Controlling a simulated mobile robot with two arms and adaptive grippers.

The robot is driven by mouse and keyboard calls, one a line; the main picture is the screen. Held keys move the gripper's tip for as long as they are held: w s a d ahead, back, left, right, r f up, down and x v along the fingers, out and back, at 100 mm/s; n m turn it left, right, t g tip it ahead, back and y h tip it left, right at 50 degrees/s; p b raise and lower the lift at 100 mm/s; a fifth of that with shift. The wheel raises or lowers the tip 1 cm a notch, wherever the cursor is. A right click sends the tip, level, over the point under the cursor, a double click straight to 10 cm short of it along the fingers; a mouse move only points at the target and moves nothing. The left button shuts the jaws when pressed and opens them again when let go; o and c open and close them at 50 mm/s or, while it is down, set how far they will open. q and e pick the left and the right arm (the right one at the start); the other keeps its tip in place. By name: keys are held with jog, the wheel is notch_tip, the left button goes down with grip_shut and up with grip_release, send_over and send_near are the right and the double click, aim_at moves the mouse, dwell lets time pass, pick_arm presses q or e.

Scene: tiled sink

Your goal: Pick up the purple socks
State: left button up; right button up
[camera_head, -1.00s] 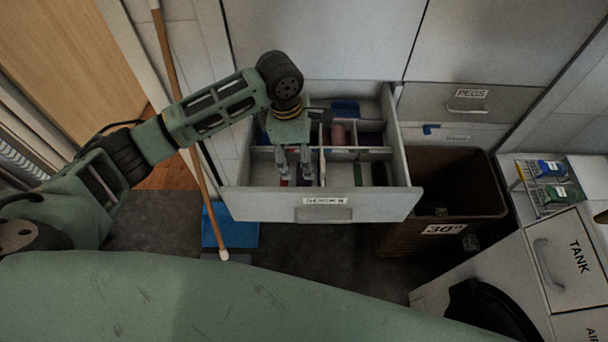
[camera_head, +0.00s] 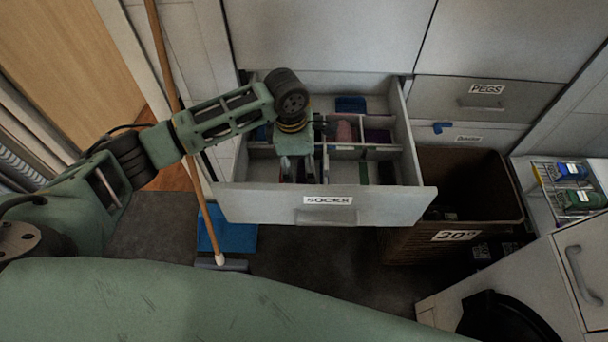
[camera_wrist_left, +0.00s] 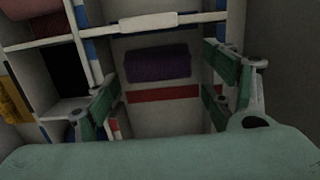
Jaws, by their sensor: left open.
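Dark purple socks (camera_wrist_left: 158,65), rolled or folded, lie in a drawer compartment in the left wrist view, just ahead of and between the spread fingers. My left gripper (camera_wrist_left: 163,88) is open and empty, and the socks are not visibly touched. In the head view my left gripper (camera_head: 297,172) points down into the front left compartment of the open drawer (camera_head: 270,202), labelled SOCKS. My wrist and fingers mostly hide that compartment there. Another dark purple item (camera_head: 378,136) lies in a right compartment. My right gripper is not in view.
Thin dividers (camera_head: 352,153) separate the compartments. A red strip (camera_wrist_left: 163,94) lies near the purple socks. Pink (camera_head: 344,131) and blue (camera_head: 351,104) items lie farther back. A brown bin (camera_head: 470,185) stands right of the drawer, and a wooden pole (camera_head: 175,95) stands left.

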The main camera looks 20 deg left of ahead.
aim_at(303, 170)
pick_arm(q)
jog(key=f, duration=0.4)
jog(key=shift+w+d+f, duration=0.15)
jog(key=shift+w+d, duration=0.05)
jog(key=shift+w, duration=0.05)
jog(key=shift+c, duration=0.4)
jog(key=c, duration=0.8)
jog(key=shift+c, duration=0.2)
